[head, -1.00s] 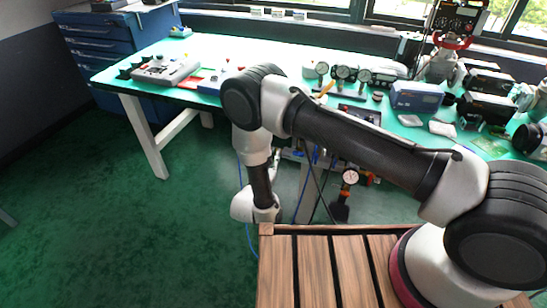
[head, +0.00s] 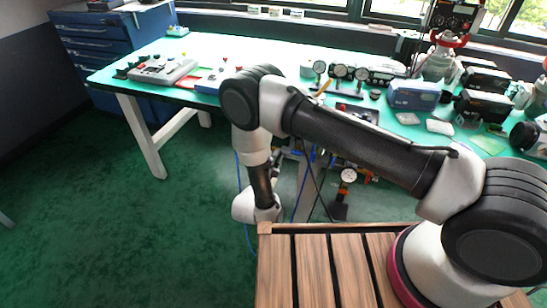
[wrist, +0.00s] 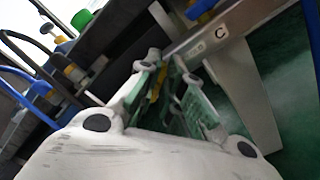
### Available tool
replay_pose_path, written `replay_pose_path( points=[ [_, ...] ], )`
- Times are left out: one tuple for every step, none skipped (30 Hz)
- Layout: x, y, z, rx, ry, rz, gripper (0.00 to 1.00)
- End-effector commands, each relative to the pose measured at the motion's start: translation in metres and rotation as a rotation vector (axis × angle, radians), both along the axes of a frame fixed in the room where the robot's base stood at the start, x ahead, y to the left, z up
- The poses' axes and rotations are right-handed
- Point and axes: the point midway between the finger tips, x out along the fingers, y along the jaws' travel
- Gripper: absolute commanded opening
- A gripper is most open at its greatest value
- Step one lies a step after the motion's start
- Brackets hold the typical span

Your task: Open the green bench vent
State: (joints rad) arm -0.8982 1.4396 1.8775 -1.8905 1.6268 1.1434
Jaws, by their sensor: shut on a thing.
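In the wrist view my gripper (wrist: 166,88) has its two fingers on either side of a narrow yellow part (wrist: 160,80). It is shut on that part, which the fingers and dark shadow largely hide. I cannot tell whether this part belongs to the green bench vent. A bright green cap (wrist: 82,19) shows at the upper left of the wrist view, apart from the fingers. In the head view my arm reaches down in front of the bench, and the gripper is hidden.
A metal plate marked C (wrist: 221,33) and a blue part (wrist: 199,8) are close to the fingers. The green-topped bench (head: 118,78) carries instruments. A gauge (head: 348,175) hangs below its edge. A slatted wooden top (head: 312,270) lies in front. Floor at left is clear.

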Motion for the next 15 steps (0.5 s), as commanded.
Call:
replay_pose_path(
  points=[
    [-0.0008,-0.0008,-0.0015,0.039,-0.013,0.0,0.0],
    [-0.0009,-0.001,-0.0018,0.066,-0.023,0.0,0.0],
    [-0.001,-0.0012,-0.0023,0.101,-0.035,0.0,0.0],
    [-0.001,-0.0014,-0.0026,0.127,-0.045,0.0,0.0],
    [-0.0012,-0.0015,-0.003,0.154,-0.054,0.0,0.0],
    [-0.0013,-0.0017,-0.0033,0.188,-0.067,0.0,0.0],
    [-0.0013,-0.0018,-0.0037,0.213,-0.075,0.0,0.0],
    [-0.0013,-0.0019,-0.004,0.238,-0.084,0.0,0.0],
    [-0.0014,-0.0021,-0.0045,0.27,-0.095,0.0,0.0],
    [-0.0014,-0.0021,-0.0047,0.293,-0.104,0.0,0.0],
    [-0.0014,-0.0022,-0.005,0.315,-0.112,0.0,0.0],
    [-0.0015,-0.0023,-0.0054,0.344,-0.122,0.0,0.0],
    [-0.0015,-0.0024,-0.0056,0.364,-0.13,0.0,0.0],
    [-0.0015,-0.0024,-0.0059,0.384,-0.137,0.0,0.0],
    [-0.0015,-0.0024,-0.0063,0.409,-0.146,0.0,0.0]
  ],
)
